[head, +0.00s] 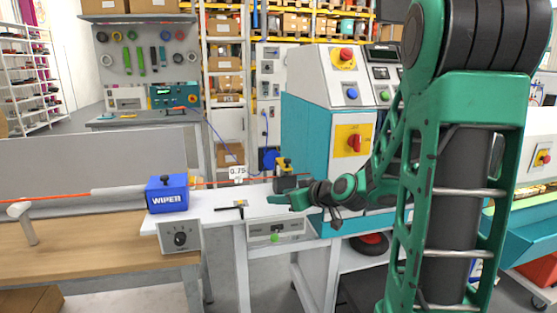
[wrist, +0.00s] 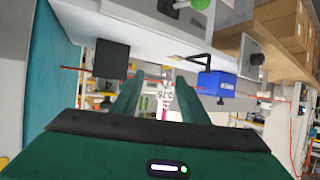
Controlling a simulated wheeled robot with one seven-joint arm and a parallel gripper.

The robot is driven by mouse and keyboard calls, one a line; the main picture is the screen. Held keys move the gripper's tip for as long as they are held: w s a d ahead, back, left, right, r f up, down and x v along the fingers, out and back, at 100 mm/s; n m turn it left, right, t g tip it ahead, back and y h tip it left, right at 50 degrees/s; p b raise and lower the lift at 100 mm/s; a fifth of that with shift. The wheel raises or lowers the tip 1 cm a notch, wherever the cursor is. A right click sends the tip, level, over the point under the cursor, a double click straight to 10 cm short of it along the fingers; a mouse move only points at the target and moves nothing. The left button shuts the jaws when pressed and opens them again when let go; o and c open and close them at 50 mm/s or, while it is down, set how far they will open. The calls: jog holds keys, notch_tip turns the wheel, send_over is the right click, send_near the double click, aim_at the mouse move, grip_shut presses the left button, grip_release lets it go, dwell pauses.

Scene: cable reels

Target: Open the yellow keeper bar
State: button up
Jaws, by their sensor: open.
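A small yellow part (head: 284,162), which looks like the keeper bar, sits above a dark block (head: 290,183) at the right end of the white bench. Whether the bar is open or closed is too small to tell. My gripper (head: 272,203) is just in front of the block and lower, pointing left over the bench edge. Nothing is seen between its fingers, and it is apart from the yellow part. In the wrist view, my gripper (wrist: 153,74) shows two spread green fingers, with the dark block (wrist: 111,59) beyond them to the left. The yellow bar is not clear there.
A red cable (head: 80,197) runs through the blue WIPE box (head: 167,193) towards the block. A teal and white machine (head: 320,130) stands behind my arm.

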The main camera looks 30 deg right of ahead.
aim_at(281, 164)
jog(key=w+d+r+m+t+h, duration=0.1)
jog(key=d+r, duration=0.1)
jog(key=w+d+r+m+t+h, duration=0.1)
jog(key=w+d+r+t, duration=0.1)
jog(key=d, duration=0.1)
jog(key=w+d+r+m+t+h, duration=0.1)
jog(key=w+d+r+t, duration=0.1)
jog(key=d, duration=0.1)
jog(key=shift+h, duration=0.4)
jog(key=w, duration=0.7)
jog(key=w+d, duration=0.1)
jog(key=w, duration=0.2)
jog(key=shift+w, duration=0.3)
jog(key=shift+a, duration=0.1)
grip_shut()
